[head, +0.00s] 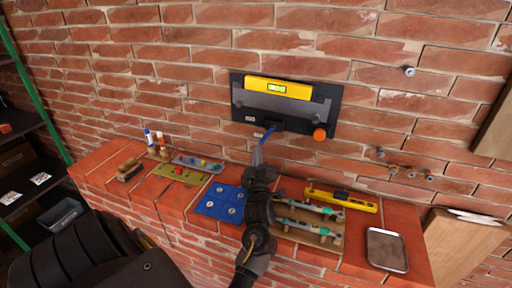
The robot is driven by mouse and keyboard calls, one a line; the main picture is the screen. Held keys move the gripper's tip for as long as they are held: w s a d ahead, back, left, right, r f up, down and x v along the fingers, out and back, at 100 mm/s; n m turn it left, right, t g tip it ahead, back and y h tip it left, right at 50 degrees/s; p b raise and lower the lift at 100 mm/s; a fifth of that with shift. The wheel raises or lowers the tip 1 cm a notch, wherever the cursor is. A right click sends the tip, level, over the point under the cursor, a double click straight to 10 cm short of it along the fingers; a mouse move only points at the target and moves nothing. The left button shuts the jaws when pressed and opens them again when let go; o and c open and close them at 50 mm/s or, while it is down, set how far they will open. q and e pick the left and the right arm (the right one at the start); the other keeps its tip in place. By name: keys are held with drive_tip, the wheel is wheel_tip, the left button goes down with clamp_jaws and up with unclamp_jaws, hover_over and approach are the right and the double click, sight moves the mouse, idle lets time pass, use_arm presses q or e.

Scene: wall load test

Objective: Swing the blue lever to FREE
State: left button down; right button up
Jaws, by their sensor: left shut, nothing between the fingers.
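A black panel (239,98) is on the brick wall, with a yellow unit (265,85) with a small display along its top. The blue lever (268,135) hangs below the panel's lower edge, tilted down to the left. Small white labels (258,135) sit near it, too small to read. My left gripper (257,152) is shut and empty, with its tip just below the lever's lower end. I cannot tell whether they touch. My right gripper is not in view.
An orange knob (320,134) is at the panel's lower right. The brick ledge holds a blue plate (211,207), a yellow level (352,201), a metal tray (386,250), a brush (129,170) and boards with fittings. Hooks (410,173) stick out of the wall at right.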

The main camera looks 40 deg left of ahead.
use_arm(q)
drive_tip(key=b+v, duration=0.1)
drive_tip(key=v, duration=0.2)
drive_tip(key=shift+s+d+f, duration=0.15)
drive_tip(key=shift+s+d, duration=0.1)
idle(0.4)
